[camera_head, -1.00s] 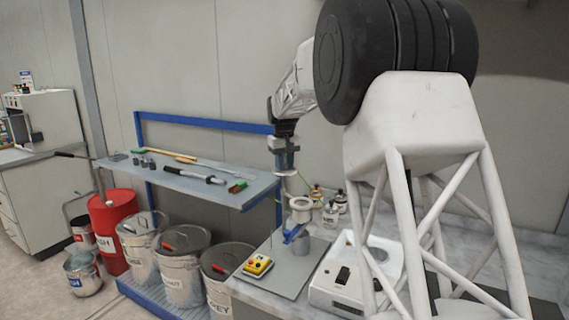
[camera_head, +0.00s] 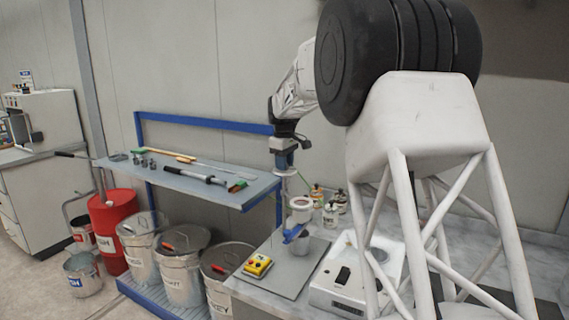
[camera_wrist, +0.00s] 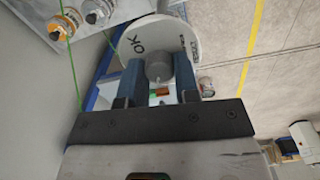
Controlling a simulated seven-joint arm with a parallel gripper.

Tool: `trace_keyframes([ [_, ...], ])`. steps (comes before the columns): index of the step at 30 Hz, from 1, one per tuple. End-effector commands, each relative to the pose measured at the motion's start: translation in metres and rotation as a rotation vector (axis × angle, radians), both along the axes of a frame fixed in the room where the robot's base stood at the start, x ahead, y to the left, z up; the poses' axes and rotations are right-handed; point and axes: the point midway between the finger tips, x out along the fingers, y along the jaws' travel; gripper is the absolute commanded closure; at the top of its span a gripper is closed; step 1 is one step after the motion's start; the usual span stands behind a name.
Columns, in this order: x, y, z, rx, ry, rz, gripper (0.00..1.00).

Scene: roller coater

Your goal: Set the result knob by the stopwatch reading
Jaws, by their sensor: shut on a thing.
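My gripper (camera_wrist: 160,85) has its two blue fingers on either side of a grey knob (camera_wrist: 159,66) in the wrist view, shut on it. Behind the knob is a round white plate (camera_wrist: 150,38) marked "OK", with smaller lettering near its right edge that I cannot read. In the head view my gripper (camera_head: 285,160) points down above the bench, and the knob cannot be made out there. I cannot make out a stopwatch reading in either view.
A white device (camera_head: 350,283) is to the right. A grey shelf (camera_head: 150,175) with tools is at left, above lidded pails (camera_head: 180,262).

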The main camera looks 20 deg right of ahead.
Motion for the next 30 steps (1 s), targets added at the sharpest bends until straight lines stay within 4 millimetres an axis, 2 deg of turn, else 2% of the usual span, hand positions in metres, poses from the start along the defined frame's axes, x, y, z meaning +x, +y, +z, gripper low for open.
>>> trace_keyframes([
  [8, 0.0, 0.0, 0.0, 0.0, 0.0, 0.0, 0.94],
  [9, 0.0, 0.0, 0.0, 0.0, 0.0, 0.0, 0.66],
  [13, 0.0, 0.0, 0.0, 0.0, 0.0, -0.001, 0.46],
  [23, 0.0, 0.0, 0.001, 0.0, 0.0, -0.001, 0.45],
  [30, 0.0, 0.0, 0.015, 0.0, -0.003, -0.001, 0.45],
])
